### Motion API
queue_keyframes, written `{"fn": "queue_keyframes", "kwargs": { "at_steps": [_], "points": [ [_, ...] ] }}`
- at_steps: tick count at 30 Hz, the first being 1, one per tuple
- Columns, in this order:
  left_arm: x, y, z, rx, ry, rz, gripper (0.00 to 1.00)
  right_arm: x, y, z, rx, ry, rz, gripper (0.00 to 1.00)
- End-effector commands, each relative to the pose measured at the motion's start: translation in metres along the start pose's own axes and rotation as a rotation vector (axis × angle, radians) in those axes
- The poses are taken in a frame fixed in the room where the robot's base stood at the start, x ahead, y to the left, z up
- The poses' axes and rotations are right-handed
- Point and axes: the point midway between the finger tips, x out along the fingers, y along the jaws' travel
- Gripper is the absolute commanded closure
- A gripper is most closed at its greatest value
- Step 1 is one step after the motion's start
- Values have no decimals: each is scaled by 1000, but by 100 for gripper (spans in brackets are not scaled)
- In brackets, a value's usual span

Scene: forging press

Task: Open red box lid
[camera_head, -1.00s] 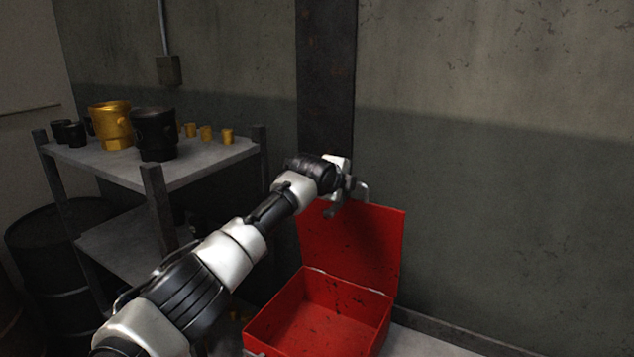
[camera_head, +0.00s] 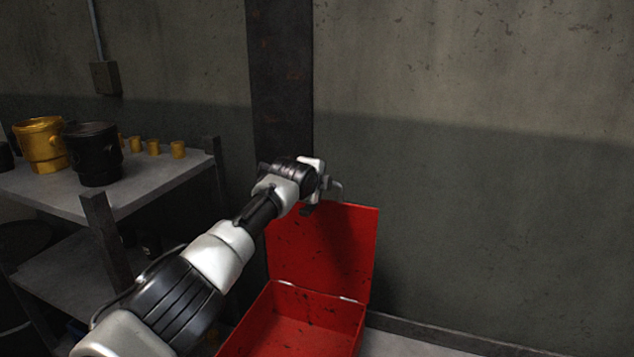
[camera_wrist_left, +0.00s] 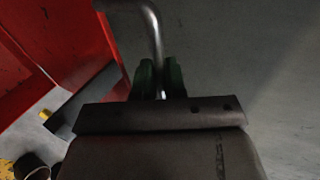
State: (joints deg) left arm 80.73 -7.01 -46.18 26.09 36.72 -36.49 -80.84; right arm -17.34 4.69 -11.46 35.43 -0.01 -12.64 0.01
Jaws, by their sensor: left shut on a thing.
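The red box (camera_head: 290,335) stands on the floor, with its near part cut off by the bottom edge of the head view. Its red lid (camera_head: 335,245) stands open, about upright at the back of the box. My left gripper (camera_head: 318,192) is at the lid's top edge. In the left wrist view, the green-tipped fingers of my left gripper (camera_wrist_left: 160,78) are shut on a bent metal handle (camera_wrist_left: 155,35) beside the red lid (camera_wrist_left: 60,45). My right gripper is not in view.
A grey shelf (camera_head: 150,188) at the left holds a gold pot (camera_head: 42,145), a black pot (camera_head: 93,155) and several small gold pieces. A dark post (camera_head: 282,90) and the wall (camera_head: 480,180) stand behind the box. The floor (camera_head: 395,345) right of the box looks clear.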

Motion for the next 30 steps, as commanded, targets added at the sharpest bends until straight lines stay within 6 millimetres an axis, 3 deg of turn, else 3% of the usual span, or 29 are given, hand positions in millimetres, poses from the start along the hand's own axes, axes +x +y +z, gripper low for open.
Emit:
{"fn": "queue_keyframes", "kwargs": {
  "at_steps": [1, 5, 6, 20, 30],
  "points": [
    [1, 2, 1, 10, -5, 5, 85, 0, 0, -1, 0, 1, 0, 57],
    [1, 2, 1, 7, -4, 4, 66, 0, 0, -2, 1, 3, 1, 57],
    [1, 2, 1, 6, -3, 4, 65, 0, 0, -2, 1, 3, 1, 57],
    [-5, 1, 1, 3, 2, 0, 65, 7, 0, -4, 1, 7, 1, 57],
    [-31, 3, 1, 4, 0, -1, 65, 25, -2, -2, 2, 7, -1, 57]
  ]
}}
